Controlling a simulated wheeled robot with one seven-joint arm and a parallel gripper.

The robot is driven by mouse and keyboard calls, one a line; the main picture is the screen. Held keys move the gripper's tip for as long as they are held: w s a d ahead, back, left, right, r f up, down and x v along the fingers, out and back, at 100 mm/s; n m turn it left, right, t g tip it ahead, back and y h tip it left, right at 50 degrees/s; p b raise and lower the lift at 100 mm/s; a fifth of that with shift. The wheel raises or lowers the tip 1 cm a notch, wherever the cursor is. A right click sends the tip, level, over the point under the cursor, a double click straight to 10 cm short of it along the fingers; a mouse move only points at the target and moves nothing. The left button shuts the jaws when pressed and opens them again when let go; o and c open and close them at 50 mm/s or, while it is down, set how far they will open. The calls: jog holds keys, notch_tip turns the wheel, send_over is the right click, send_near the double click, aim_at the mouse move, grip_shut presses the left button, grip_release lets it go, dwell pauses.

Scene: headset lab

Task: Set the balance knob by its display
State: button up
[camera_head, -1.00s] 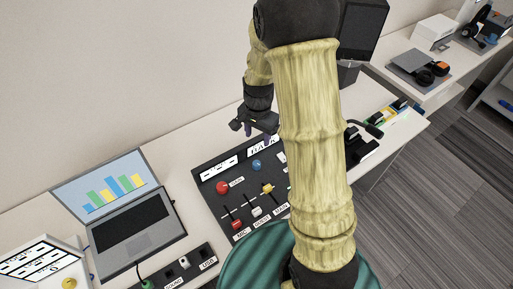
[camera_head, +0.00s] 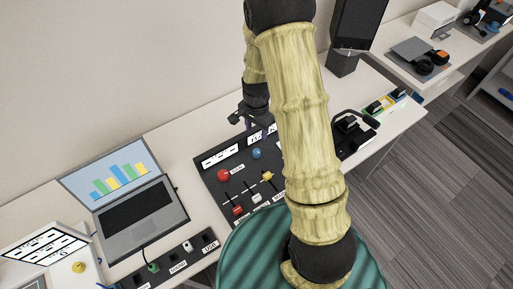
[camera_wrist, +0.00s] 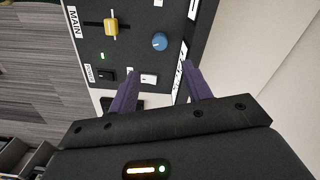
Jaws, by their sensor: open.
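A dark control panel (camera_head: 210,184) lies on the table and carries a blue knob (camera_head: 256,153) and a red knob (camera_head: 223,175). I cannot read the blue knob's label. White displays (camera_head: 221,154) run along the panel's back edge, and their readings are too small to tell. My gripper (camera_head: 265,128) is above that back edge, behind the blue knob, partly hidden by my arm. In the wrist view my gripper (camera_wrist: 158,68) has its purple fingers apart with nothing held between them. The blue knob (camera_wrist: 160,41) sits just beyond the fingertips, apart from them.
Red, white and yellow sliders (camera_head: 267,176) are on the panel's front part. An open laptop (camera_head: 135,208) stands to the left, with a socket strip (camera_head: 178,267) in front of it. A dark speaker (camera_head: 352,35) stands at the back right. My arm hides the panel's right part.

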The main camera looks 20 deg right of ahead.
aim_at(256, 151)
notch_tip(256, 151, down, 12)
jog(key=shift+f+p, duration=0.25)
jog(key=shift+p, duration=0.85)
jog(key=shift+c, duration=0.2)
jog(key=c, duration=0.9)
